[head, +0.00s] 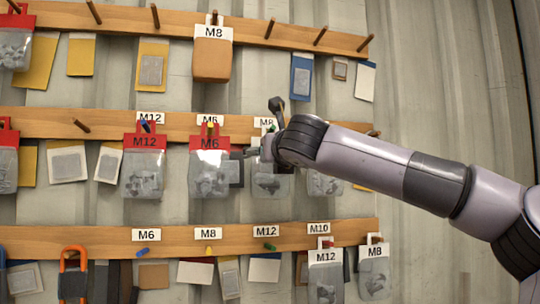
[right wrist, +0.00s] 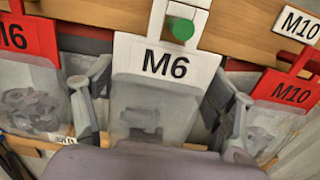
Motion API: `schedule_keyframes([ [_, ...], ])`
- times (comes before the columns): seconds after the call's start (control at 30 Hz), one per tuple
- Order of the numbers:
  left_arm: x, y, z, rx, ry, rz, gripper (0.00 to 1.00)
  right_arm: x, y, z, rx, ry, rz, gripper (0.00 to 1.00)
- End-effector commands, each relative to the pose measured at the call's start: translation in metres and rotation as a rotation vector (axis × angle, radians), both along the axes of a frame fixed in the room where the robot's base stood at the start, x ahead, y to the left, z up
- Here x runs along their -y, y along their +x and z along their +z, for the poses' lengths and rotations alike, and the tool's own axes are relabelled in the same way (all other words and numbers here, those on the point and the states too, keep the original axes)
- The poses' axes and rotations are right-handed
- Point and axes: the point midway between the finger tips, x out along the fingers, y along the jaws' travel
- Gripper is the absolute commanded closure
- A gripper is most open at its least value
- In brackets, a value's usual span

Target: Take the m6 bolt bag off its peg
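A bag with a white M6 card (right wrist: 165,62) hangs from a green peg (right wrist: 180,28) in the right wrist view; grey bolts show through its clear pouch (right wrist: 140,120). My right gripper (right wrist: 160,108) is open, with one finger on each side of this bag; I cannot tell whether they touch it. In the head view its pouch (head: 271,185) shows below my right gripper (head: 263,150), which hides its card. Another bag with a red M6 card (head: 209,148) hangs just to the left; it also shows in the right wrist view (right wrist: 25,85). My left gripper is not in view.
A red M12 bag (head: 144,160) hangs further left on the middle rail. A red M10 bag (right wrist: 280,100) hangs close on the right. White M12 (head: 326,270) and M8 (head: 374,270) bags hang below. Several pegs (head: 155,16) on the top rail are bare.

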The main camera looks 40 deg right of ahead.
Motion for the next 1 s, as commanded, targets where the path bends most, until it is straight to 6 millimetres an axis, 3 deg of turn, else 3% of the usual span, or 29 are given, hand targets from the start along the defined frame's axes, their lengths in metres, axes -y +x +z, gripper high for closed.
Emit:
schedule_keyframes([
  [0.5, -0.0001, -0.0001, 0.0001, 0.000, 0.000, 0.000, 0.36, -0.0002, -0.0004, 0.0008, 0.001, 0.000, 0.000, 0.58],
  [1.0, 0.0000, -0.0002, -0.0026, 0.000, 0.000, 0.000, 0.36, -0.0003, -0.0006, 0.0065, 0.001, 0.000, 0.000, 0.59],
])
